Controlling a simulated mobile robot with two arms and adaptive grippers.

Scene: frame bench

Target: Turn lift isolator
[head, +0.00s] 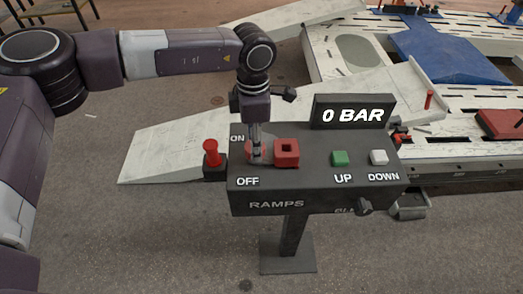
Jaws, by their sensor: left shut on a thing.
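The lift isolator (286,152) is a red rotary handle on the top of a dark grey control box (310,172). It lies between the ON and OFF labels on the left and the buttons on the right. My left gripper (256,149) points down from above and is shut on the left part of the red handle. Its fingers partly hide that part. The right part of the handle points right, towards the green button. My right gripper is not in the head view.
A green UP button (339,158) and a white DOWN button (379,157) sit on the box. A display (352,112) reads 0 BAR. A red knob (212,152) stands at the box's left side. White ramps and a blue panel (447,55) lie behind. Open floor is in front.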

